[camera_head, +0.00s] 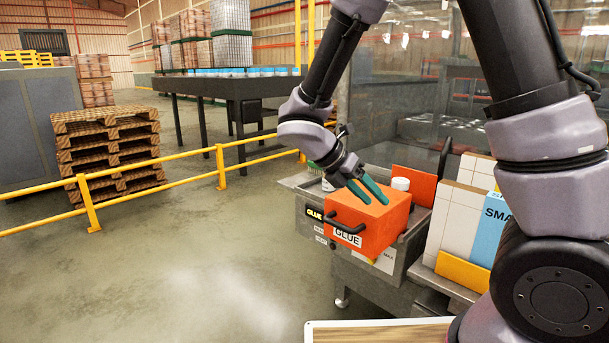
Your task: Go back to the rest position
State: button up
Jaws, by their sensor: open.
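My gripper (368,191) has green fingertips and hangs at the end of my arm near the middle of the picture. Its fingers are apart with nothing between them. In the picture they overlap the top of an orange box (385,222) labelled GLUE with a dark handle on its front. I cannot tell whether the fingertips touch the box or are just above it. The box sits on a grey metal machine (380,268).
A white round cap (401,184) stands behind the orange box. White and blue cartons (482,220) stand to the right, close to my arm. A yellow railing (150,165) and stacked pallets (107,150) are at the left. The floor at the front left is clear.

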jog(key=s+d+r+m+t+y, duration=0.2)
jog(key=r+m, duration=0.4)
jog(key=m, duration=0.4)
jog(key=s+d+r+m+t+y, duration=0.1)
jog(key=s+d+r+m+y, duration=0.2)
jog(key=r+m, duration=0.4)
jog(key=s+d+r+m+t+y, duration=0.2)
jog(key=d+r+m+y, duration=0.3)
jog(key=m, duration=0.8)
notch_tip(320, 180, up, 2)
jog(key=shift+s+r+m+t+y, duration=0.2)
jog(key=shift+s+m+t+y, duration=0.15)
jog(key=shift+s, duration=0.45)
